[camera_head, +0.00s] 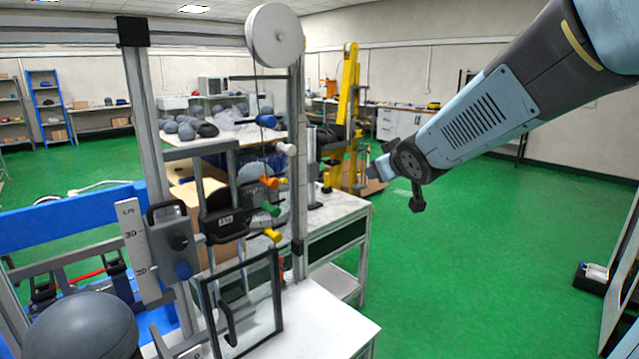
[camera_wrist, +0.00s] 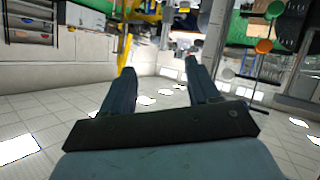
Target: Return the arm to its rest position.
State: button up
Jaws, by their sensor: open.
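My arm (camera_head: 480,118) reaches in from the upper right of the head view and ends in the air over the green floor, to the right of the drop tower. Its end, near the dark wrist joint, is small there and the fingers cannot be made out clearly. In the wrist view my gripper (camera_wrist: 160,66) shows two grey-blue fingers apart, with nothing between them. The wrist view is upside down, with ceiling panels in the lower part and the room at the top.
The drop tower (camera_head: 142,95) with its pulley wheel (camera_head: 274,35) stands at left, with a grey helmet (camera_head: 78,326) at lower left. A white table (camera_head: 335,318) stands below it. A yellow machine (camera_head: 348,115) stands behind.

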jog(key=s+d+f+m+g, duration=0.1)
jog(key=s+d+m+g, duration=0.1)
jog(key=s, duration=0.7)
jog(key=s+d+f+m+g+h, duration=0.1)
jog(key=s+d+m+g, duration=0.1)
jog(key=s, duration=0.7)
jog(key=s+d+f+m+g+h, duration=0.1)
jog(key=s+d+f+m+g, duration=0.1)
jog(key=s, duration=0.7)
jog(key=d+g, duration=0.1)
jog(key=d, duration=0.1)
jog(key=shift+d+g, duration=0.3)
jog(key=shift+d, duration=0.05)
jog(key=w+r+n+t, duration=0.2)
jog(key=w+r+t, duration=0.15)
jog(key=w, duration=1.15)
jog(key=n+t+y, duration=0.4)
jog(key=n+y, duration=0.6)
jog(key=y, duration=0.3)
send_near(292, 151)
jog(key=shift+h, duration=0.4)
jog(key=x, duration=1.1)
jog(key=shift+s+r, duration=0.1)
jog(key=shift+r, duration=0.2)
